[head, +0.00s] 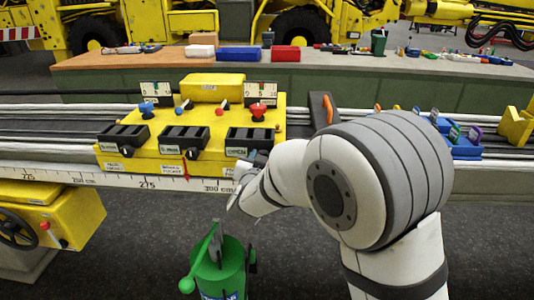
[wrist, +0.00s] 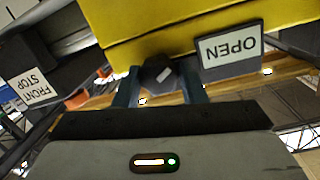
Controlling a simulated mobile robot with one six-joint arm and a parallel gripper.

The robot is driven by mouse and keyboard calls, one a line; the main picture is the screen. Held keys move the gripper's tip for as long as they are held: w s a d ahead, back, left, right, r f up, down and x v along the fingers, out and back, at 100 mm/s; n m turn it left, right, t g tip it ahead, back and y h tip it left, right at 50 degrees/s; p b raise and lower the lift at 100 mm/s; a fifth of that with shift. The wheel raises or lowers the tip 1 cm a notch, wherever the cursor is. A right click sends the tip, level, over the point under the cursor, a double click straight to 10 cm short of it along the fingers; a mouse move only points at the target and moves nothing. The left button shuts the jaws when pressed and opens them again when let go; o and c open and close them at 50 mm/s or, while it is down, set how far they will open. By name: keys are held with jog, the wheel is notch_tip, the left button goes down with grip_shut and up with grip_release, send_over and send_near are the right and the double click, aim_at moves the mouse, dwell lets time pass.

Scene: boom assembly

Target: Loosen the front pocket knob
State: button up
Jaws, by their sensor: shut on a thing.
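The yellow carriage (head: 225,140) sits on the long rail and carries three black pockets. The right-hand pocket (head: 250,137) has an OPEN sign (head: 236,152) on its front face. My gripper (head: 258,161) reaches in from the right to that pocket's lower right. In the wrist view my gripper (wrist: 160,88) has its two blue-grey fingers on either side of a dark knob (wrist: 152,72) with a pale mark, shut on it. An upside-down OPEN sign (wrist: 229,50) shows beside the knob. In the head view my gripper hides this knob.
The left pocket (head: 124,136) and middle pocket (head: 184,139) have their own black knobs. An upside-down FRONT STOP label (wrist: 29,86) shows in the wrist view. A scale strip (head: 130,181) runs below the carriage.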

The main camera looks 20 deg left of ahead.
jog(key=shift+f+n+h+p, duration=0.15)
jog(key=shift+n+h+p, duration=0.35)
jog(key=shift+n+p, duration=1.65)
jog(key=shift+n+b, duration=0.75)
jog(key=shift+n, duration=0.1)
jog(key=o, duration=1)
jog(key=shift+t, duration=0.3)
jog(key=shift+s, duration=0.1)
jog(key=s, duration=0.7)
jog(key=shift+s+d+r, duration=0.25)
jog(key=shift+s+d, duration=0.05)
jog(key=shift+d, duration=0.1)
